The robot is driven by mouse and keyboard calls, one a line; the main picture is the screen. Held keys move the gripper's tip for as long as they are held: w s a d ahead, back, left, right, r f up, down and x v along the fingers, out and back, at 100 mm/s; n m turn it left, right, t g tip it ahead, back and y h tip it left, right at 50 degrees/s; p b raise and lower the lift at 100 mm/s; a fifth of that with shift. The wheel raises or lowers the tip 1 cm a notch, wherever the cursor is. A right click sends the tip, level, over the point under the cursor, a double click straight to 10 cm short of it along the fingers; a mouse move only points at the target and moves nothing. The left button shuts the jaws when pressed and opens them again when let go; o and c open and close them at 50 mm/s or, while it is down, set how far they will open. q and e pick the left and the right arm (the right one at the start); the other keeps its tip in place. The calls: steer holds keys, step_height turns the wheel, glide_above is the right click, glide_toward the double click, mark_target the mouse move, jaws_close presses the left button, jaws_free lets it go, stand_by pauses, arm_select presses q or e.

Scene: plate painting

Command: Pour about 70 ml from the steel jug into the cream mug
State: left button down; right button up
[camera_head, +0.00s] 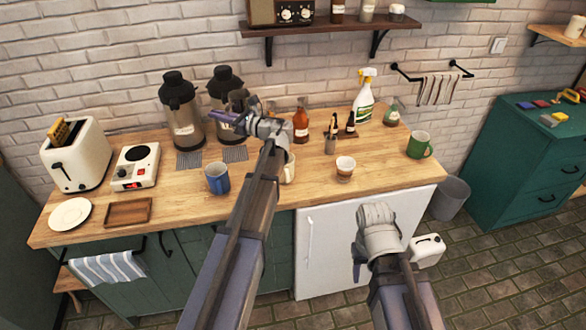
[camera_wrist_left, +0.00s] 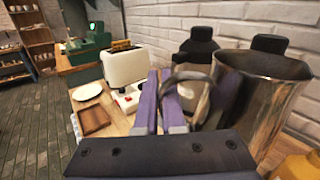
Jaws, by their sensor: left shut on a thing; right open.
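My left gripper (camera_head: 228,117) is shut on the handle of the steel jug (camera_wrist_left: 262,98) and holds it above the counter. In the left wrist view, the fingers (camera_wrist_left: 170,105) grip the dark handle, with the shiny jug body to their right. In the head view, the jug is small and mostly hidden by the gripper. The jug's contents cannot be seen. The cream mug (camera_head: 290,170) stands on the counter, lower and to the right of the gripper, partly hidden by my left arm. My right gripper (camera_head: 360,262) is open and empty in front of the white cabinet.
Two dark-topped flasks (camera_head: 183,112) stand behind the gripper. A toaster (camera_head: 78,155) is at the far left.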

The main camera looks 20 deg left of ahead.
arm_select(q)
steer(key=w+a+f+m+t+h+b, duration=0.1)
steer(key=f+m+t+h+b, duration=0.4)
steer(key=f+t+b, duration=0.1)
steer(key=w+a+f+m+t+h+b, duration=0.2)
steer(key=f+m+t+h+b, duration=0.4)
steer(key=f+t, duration=0.2)
steer(key=shift+a+m+b, duration=0.25)
steer(key=shift+m+b, duration=0.05)
stand_by(0.4)
stand_by(0.3)
